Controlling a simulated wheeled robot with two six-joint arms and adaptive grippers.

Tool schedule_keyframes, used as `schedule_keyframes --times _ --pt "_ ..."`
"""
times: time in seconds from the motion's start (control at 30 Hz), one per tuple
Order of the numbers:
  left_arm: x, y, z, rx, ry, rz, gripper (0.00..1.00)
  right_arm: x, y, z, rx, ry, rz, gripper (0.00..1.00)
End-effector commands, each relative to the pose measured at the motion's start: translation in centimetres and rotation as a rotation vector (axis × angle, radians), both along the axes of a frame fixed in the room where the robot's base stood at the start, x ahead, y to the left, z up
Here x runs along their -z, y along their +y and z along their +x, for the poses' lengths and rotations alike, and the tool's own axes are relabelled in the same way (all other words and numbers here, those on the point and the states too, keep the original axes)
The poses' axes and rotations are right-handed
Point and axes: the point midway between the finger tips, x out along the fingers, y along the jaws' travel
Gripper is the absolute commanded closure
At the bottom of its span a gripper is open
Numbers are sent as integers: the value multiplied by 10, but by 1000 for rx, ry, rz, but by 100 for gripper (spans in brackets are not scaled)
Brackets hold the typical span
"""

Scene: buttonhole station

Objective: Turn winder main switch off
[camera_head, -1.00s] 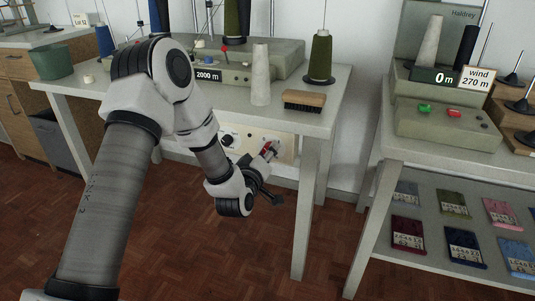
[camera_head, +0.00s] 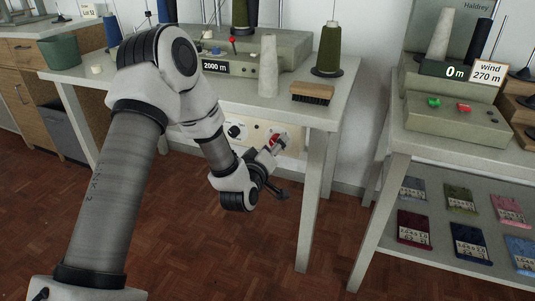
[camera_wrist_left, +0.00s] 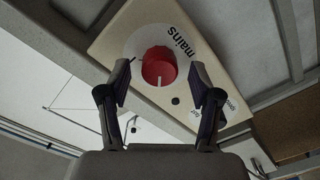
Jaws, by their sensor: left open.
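The winder main switch is a round red knob (camera_wrist_left: 159,66) on a white disc marked "mains" on a cream panel (camera_wrist_left: 185,25). A white line on the knob points toward the bottom of the left wrist view. In the head view the knob (camera_head: 274,141) shows small on the panel below the winder table top. My left gripper (camera_wrist_left: 160,76) is open, with one dark fingertip on each side of the knob. I cannot tell whether the fingertips touch it. My right gripper is not in view.
The panel also has a dark knob (camera_head: 235,131). The table (camera_head: 345,88) above carries the winder (camera_head: 285,48), a pale cone (camera_head: 268,66), a green cone (camera_head: 329,48) and a brush (camera_head: 312,93). A second table with another machine (camera_head: 455,117) stands right. Floor (camera_head: 220,255) in front is clear.

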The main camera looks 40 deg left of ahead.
Motion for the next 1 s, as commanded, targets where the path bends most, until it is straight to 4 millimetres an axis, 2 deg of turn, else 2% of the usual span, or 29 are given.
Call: schedule_keyframes --times 0.3,0.43,0.6,1.0 --pt "-1 -18 -75 1 4 -4 36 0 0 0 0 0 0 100" --pt "-2 -23 -97 -1 2 -2 36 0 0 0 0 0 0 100" --pt "-3 -26 -107 -1 0 -1 36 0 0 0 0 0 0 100" --pt "-3 -25 -107 -1 -1 -1 36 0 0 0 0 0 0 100"
